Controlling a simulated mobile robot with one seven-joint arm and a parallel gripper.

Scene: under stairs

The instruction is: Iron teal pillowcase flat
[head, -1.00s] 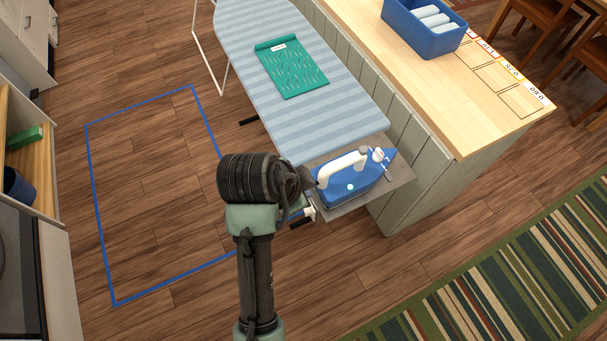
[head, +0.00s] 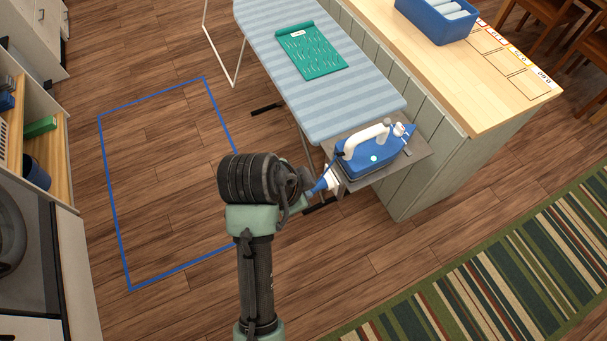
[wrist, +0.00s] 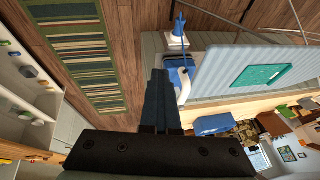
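The teal pillowcase (head: 312,55) lies on the blue-striped ironing board (head: 335,105), with its upper edge folded or rolled and white marks across it. It also shows in the wrist view (wrist: 258,76). The blue iron (head: 372,158) with a white handle rests on the grey metal plate (head: 413,155) at the board's near end. In the wrist view the iron (wrist: 178,78) is partly hidden behind my fingers. My gripper (head: 300,190) is left of the iron and apart from it. In the wrist view my gripper's fingers (wrist: 160,85) are together, with nothing seen between them.
A wooden counter (head: 470,95) with a blue bin (head: 435,25) runs along the board's right side. A blue-and-white piece (head: 325,182) sits between my gripper and the plate. A blue floor outline (head: 112,200) encloses bare floor at left. A striped rug (head: 490,270) lies at lower right.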

